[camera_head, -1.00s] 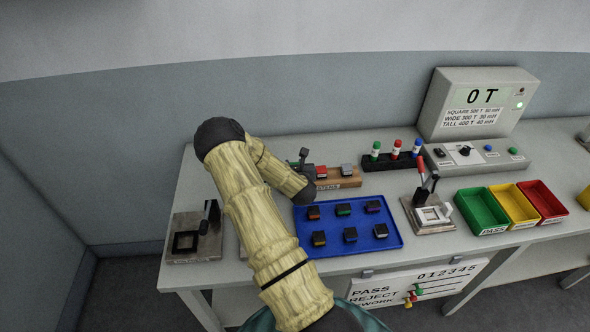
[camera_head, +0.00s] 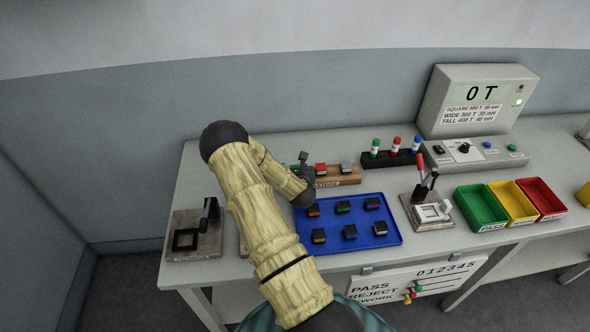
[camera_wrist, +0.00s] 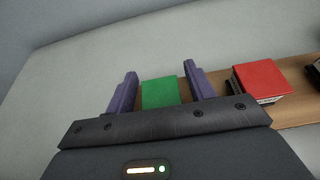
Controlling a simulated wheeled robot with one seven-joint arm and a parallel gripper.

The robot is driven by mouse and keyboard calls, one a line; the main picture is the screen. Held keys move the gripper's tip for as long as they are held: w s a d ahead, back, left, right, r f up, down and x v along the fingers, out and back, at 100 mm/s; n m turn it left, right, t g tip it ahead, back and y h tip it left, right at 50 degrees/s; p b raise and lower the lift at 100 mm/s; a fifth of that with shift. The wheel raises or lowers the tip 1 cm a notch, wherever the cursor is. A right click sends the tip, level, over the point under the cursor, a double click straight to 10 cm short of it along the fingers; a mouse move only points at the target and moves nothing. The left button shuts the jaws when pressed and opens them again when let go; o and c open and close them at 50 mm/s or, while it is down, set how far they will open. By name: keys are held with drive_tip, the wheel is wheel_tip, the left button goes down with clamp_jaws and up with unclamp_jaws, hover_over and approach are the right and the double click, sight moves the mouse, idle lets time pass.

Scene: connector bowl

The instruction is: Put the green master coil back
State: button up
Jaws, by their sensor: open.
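The green master coil (camera_wrist: 160,93) shows in the wrist view as a green-topped block between the two fingers of my gripper (camera_wrist: 160,82). The fingers are open, one on each side of it, with a small gap visible at the right. The wooden masters rack (camera_wrist: 220,96) runs off to the right from there; whether the green coil is fully seated on it is hidden by my gripper. In the head view my gripper (camera_head: 303,160) is at the left end of the rack (camera_head: 343,176), and my arm hides most of that end.
A red coil (camera_wrist: 262,78) sits close right of my right finger on the rack, with a grey coil (camera_head: 346,167) beyond it. A blue tray (camera_head: 370,241) with several coils lies in front. A dark stand (camera_head: 380,163) with coloured pegs is behind right.

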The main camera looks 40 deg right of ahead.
drive_tip(key=shift+r, duration=0.25)
drive_tip(key=shift+s+a, duration=0.15)
drive_tip(key=shift+s, duration=0.1)
drive_tip(key=b+v, duration=0.3)
drive_tip(key=v, duration=0.8)
drive_tip(key=shift+s+a, duration=0.15)
drive_tip(key=shift+s, duration=0.05)
